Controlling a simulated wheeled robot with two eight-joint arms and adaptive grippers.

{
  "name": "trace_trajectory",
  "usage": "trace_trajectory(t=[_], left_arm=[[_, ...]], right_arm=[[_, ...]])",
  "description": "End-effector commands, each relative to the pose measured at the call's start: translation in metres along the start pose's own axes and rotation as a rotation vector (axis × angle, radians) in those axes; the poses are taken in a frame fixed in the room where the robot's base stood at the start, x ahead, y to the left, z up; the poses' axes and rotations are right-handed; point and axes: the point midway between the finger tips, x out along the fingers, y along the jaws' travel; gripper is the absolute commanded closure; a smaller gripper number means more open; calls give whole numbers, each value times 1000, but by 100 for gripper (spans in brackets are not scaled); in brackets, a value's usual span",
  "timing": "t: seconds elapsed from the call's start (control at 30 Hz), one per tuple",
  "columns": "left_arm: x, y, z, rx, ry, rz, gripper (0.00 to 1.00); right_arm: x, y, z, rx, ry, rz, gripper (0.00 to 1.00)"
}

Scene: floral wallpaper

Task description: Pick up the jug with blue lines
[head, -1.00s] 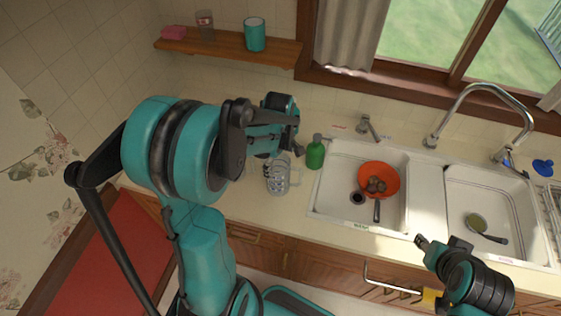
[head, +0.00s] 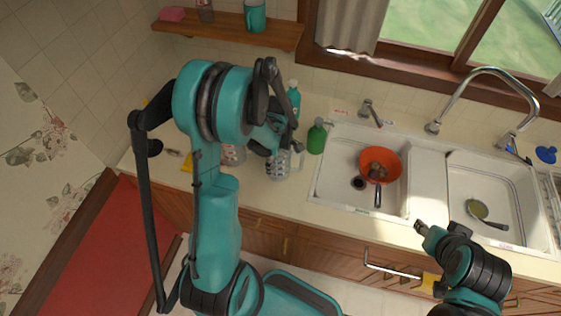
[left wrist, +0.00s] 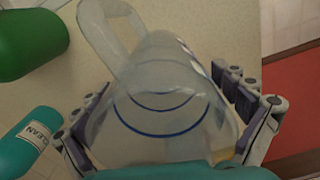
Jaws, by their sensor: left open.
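The clear jug with blue lines (left wrist: 165,95) fills the middle of the left wrist view, its handle toward the upper left. Two blue rings show on it. In the head view the jug (head: 281,168) stands on the counter left of the sink, partly hidden by my left gripper (head: 272,150). In the left wrist view my left gripper (left wrist: 165,112) is open, with its fingers on either side of the jug. I cannot tell whether they touch it. My right gripper (head: 422,228) is over the sink's front edge, away from the jug; its opening is unclear.
A green bottle (head: 316,137) stands close right of the jug, and a teal bottle (head: 294,98) stands behind. Another clear container (head: 232,155) is left of the jug, partly hidden by my arm. The sink (head: 330,185) holds an orange pan (head: 366,162).

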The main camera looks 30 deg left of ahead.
Motion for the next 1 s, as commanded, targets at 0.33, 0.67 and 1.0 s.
trace_trajectory(t=[0.33, 0.67, 1.0], left_arm=[[0, 0, 0, 0, 0, 0, 40], [0, 0, 0, 0, 0, -1, 50], [-14, -1, 0, 0, 0, -1, 84]], right_arm=[[0, 0, 0, 0, 0, 0, 60], [0, 0, 0, 0, 0, 0, 60], [-2, 0, -2, 0, 0, 0, 60]])
